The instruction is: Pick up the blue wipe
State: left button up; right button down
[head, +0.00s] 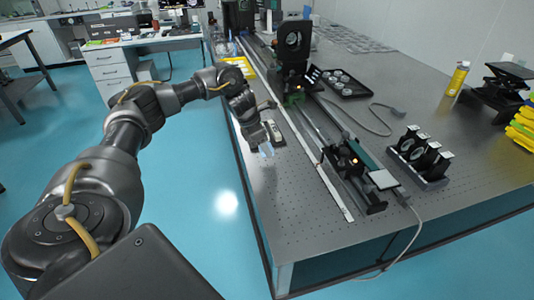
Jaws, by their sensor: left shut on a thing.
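My left arm reaches in from the left over the near left edge of the optical table (300,215). My left gripper (264,143) is shut on the blue wipe (267,150), a small pale blue piece at its fingertips. The gripper hides part of the wipe. I cannot tell whether the wipe touches the tabletop or hangs just above it. My right gripper is not in view.
A small pale device (273,132) lies close beside the gripper. A long rail with a green-and-black stage (353,160) runs to the right. Mounted optics (420,155), a black tray (345,83) and a yellow bottle (457,78) stand farther right. The near left tabletop is bare.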

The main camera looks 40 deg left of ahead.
pick_arm(q)
jog(key=s+a+r, duration=0.3)
jog(key=s+r, duration=0.5)
jog(key=s, duration=0.4)
jog(key=shift+s+a+r, duration=0.25)
jog(key=shift+a+r, duration=0.05)
jog(key=shift+a, duration=0.1)
jog(key=o, duration=0.4)
jog(key=shift+c, duration=1.4)
jog(key=d+f+m+g, duration=0.2)
jog(key=d+m, duration=0.7)
jog(key=d, duration=0.5)
jog(key=s+d+f+m+g+h, duration=0.1)
jog(key=d+f+m+g, duration=0.2)
jog(key=d+m, duration=0.6)
jog(key=shift+d+m+g, duration=0.4)
jog(key=shift+d+g, duration=0.3)
jog(key=shift+d, duration=1.85)
